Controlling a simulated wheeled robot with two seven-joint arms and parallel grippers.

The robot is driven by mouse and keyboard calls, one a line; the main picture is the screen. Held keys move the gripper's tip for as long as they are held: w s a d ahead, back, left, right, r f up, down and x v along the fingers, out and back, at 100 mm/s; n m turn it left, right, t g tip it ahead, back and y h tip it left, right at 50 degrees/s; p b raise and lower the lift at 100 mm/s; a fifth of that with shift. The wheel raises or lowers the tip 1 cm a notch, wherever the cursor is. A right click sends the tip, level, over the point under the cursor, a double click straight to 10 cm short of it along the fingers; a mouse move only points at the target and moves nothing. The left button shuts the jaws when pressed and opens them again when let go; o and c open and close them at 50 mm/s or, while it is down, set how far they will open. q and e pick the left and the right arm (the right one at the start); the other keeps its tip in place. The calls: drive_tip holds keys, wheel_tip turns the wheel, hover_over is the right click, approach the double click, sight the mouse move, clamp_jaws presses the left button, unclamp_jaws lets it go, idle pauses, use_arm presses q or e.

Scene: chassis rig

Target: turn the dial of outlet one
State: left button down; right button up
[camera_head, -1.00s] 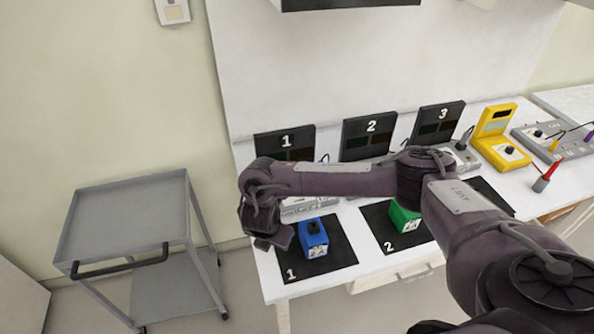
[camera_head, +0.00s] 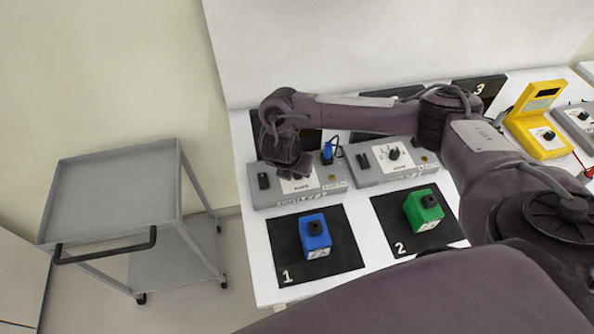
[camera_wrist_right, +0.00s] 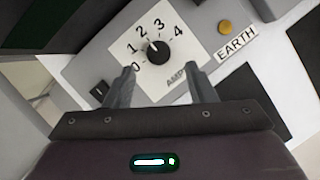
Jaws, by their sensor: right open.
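Outlet one (camera_head: 335,186) is a grey box at the back of the table, behind mat 1. Its dial (camera_wrist_right: 159,51) is a black knob on a white plate marked 0 to 4, in the right wrist view. The dial's pointer is tilted up and left, roughly toward 2. My right gripper (camera_wrist_right: 160,75) is open, its fingertips just short of the dial and to either side of it, apparently not touching. In the head view the right gripper (camera_head: 285,167) hangs over outlet one and hides most of the dial. My left gripper is not in view.
A blue block (camera_head: 315,236) sits on black mat 1 (camera_head: 288,262), a green block (camera_head: 424,210) on mat 2 (camera_head: 392,222). Outlet two (camera_head: 375,176) is close on the right. A grey cart (camera_head: 110,195) stands left.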

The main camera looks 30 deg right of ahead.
drive_tip(key=x, duration=0.3)
drive_tip(key=shift+w+d+r, duration=0.1)
drive_tip(key=shift+w+d, duration=0.05)
drive_tip(key=shift+d, duration=0.05)
drive_tip(key=shift+x, duration=0.75)
drive_tip(key=shift+w, duration=0.1)
drive_tip(key=c, duration=0.4)
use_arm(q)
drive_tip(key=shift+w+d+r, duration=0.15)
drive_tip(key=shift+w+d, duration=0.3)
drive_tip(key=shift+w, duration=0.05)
use_arm(e)
drive_tip(key=c, duration=0.6)
drive_tip(key=shift+o, duration=0.2)
